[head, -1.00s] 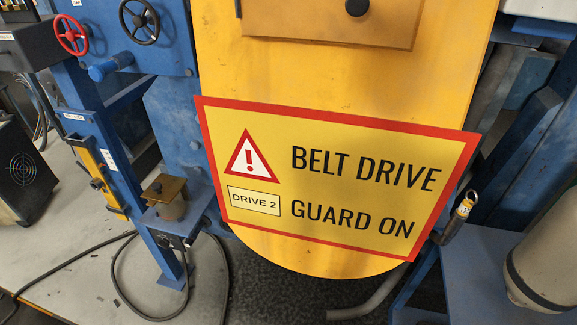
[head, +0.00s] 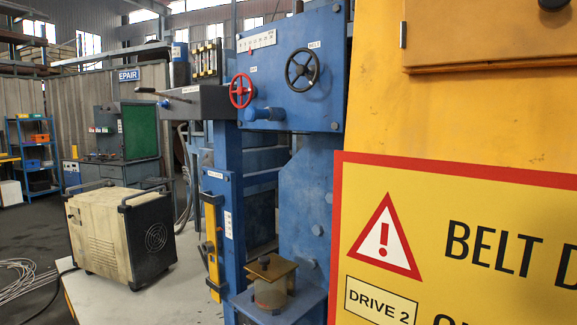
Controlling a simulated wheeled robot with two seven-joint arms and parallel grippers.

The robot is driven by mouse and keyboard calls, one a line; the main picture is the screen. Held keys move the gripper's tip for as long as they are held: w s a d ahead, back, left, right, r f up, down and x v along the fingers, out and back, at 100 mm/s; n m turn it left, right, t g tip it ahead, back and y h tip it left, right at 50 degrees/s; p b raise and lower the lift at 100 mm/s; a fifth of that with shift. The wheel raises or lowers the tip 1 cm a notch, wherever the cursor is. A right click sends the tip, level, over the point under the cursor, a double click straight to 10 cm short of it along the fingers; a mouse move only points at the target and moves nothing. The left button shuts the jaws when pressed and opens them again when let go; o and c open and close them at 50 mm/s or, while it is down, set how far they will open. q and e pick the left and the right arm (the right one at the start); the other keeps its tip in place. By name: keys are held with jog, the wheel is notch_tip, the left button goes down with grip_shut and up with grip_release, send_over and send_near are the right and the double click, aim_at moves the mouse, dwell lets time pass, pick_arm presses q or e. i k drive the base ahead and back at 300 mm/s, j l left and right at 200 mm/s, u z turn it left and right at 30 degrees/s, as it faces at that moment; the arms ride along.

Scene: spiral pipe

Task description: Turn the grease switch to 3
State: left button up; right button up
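No part marked as a grease switch can be read in the head view. A small cup with a brass square lid and dark knob (head: 271,267) stands on a blue bracket (head: 300,301) low in the middle, cut by the bottom edge. Neither of my grippers is in view.
A yellow belt drive guard with a warning sign (head: 450,240) fills the right side. A blue shelf rack (head: 35,155) and a green-screened bench (head: 130,135) stand behind.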

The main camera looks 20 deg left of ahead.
aim_at(165, 103)
jog(key=u, duration=1.25)
